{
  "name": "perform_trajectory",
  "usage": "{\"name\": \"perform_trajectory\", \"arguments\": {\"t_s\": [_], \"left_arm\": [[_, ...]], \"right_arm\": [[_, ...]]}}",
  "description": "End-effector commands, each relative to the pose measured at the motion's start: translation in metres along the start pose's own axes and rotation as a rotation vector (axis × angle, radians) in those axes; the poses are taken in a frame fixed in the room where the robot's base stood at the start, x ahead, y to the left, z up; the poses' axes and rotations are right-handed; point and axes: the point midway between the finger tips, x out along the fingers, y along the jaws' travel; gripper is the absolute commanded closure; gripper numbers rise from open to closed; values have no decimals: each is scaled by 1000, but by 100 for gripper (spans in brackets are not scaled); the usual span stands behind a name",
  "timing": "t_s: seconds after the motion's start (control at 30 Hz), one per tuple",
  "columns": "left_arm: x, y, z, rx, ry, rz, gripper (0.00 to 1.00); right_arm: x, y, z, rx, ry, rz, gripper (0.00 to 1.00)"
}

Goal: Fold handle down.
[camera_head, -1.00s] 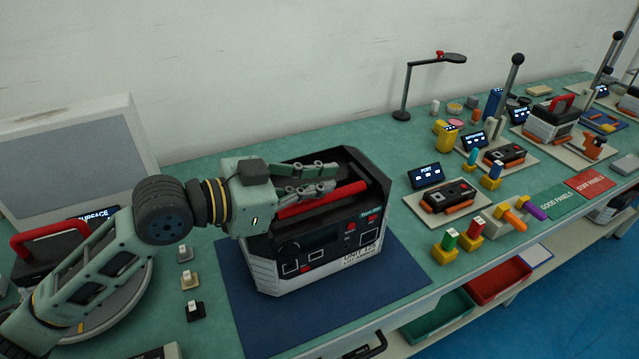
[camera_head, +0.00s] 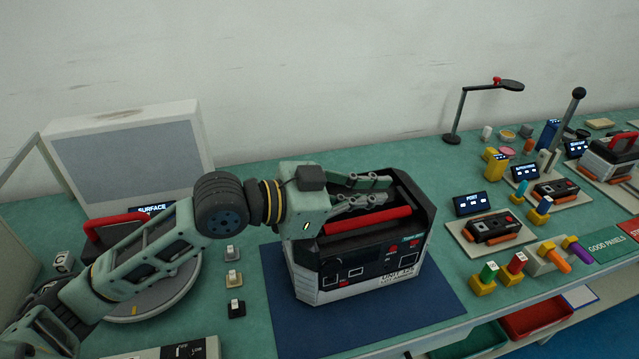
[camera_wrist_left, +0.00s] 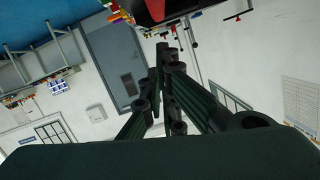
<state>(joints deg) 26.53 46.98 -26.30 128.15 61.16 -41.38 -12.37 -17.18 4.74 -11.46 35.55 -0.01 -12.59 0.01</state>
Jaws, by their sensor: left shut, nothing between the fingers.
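The burn-in unit (camera_head: 365,262), a black and white box with a labelled front panel, stands on a blue mat (camera_head: 440,302). Its red handle (camera_head: 367,220) lies low along the top, inside the raised dark side edges. My left gripper (camera_head: 388,190) is just above and behind the handle, fingers pointing right. Its fingers are shut with nothing between them; whether they touch the handle I cannot tell. In the left wrist view the closed fingers (camera_wrist_left: 165,60) point up the picture, with a red and black part at the top edge. My right gripper is not in view.
A second unit with a red handle (camera_head: 110,219) sits on a round plate at the left, partly behind my left arm. Small switches (camera_head: 235,279) stand left of the mat. Port device (camera_head: 492,227) and coloured plugs (camera_head: 488,273) are to the right.

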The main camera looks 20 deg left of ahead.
Motion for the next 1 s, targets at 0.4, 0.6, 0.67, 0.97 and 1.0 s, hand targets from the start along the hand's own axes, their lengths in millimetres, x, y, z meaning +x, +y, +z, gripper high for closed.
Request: {"name": "perform_trajectory", "arguments": {"t_s": [0.4,0.6,0.67,0.97,1.0], "left_arm": [[-58,-2,-2,2,-5,-3,100],[-82,-2,-2,1,-6,-2,100],[-87,-3,-2,-1,-4,-3,100],[-100,-2,-6,0,0,0,100],[-100,-2,-7,0,1,0,100]], "right_arm": [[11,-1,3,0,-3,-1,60],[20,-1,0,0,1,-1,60],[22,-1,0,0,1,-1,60],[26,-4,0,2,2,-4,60],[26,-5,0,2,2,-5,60]]}}
